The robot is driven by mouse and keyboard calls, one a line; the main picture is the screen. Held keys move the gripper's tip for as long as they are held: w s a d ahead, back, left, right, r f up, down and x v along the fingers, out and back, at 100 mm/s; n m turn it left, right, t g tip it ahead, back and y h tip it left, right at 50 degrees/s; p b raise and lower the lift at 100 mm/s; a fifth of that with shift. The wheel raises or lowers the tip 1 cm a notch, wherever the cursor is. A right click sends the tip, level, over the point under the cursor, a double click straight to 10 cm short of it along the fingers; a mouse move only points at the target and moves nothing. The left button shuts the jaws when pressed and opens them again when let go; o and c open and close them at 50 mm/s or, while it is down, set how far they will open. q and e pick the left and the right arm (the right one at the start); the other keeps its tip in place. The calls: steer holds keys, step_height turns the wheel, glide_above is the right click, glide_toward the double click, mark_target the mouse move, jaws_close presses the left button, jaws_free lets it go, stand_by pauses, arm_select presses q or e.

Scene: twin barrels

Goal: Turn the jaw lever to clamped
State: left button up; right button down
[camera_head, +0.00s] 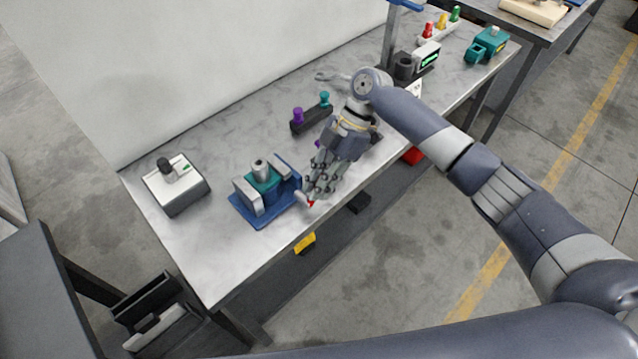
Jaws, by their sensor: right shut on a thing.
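A blue vise (254,218) with two grey jaws stands near the front edge of the workbench, left of the middle. A teal piece (264,181) with a grey metal cylinder on top sits between the jaws. The jaw lever (300,197) is at the right side of the vise, with a red end just below my fingertips. My right gripper (311,194) reaches down from the upper right and is shut on the lever. The fingers hide much of the lever, so its exact angle is hard to tell. My left gripper is not in view.
A white-topped box (187,193) with a black knob stands left of the vise. A dark block (304,122) with purple and teal pegs and a wrench (333,76) lie behind my right gripper. The bench (215,265) is clear in front of the vise.

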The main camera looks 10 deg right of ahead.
steer(key=c, duration=1.6)
jaws_free()
steer(key=shift+w, duration=0.1)
steer(key=shift+o, duration=0.2)
steer(key=v, duration=1.2)
steer(key=shift+r, duration=0.1)
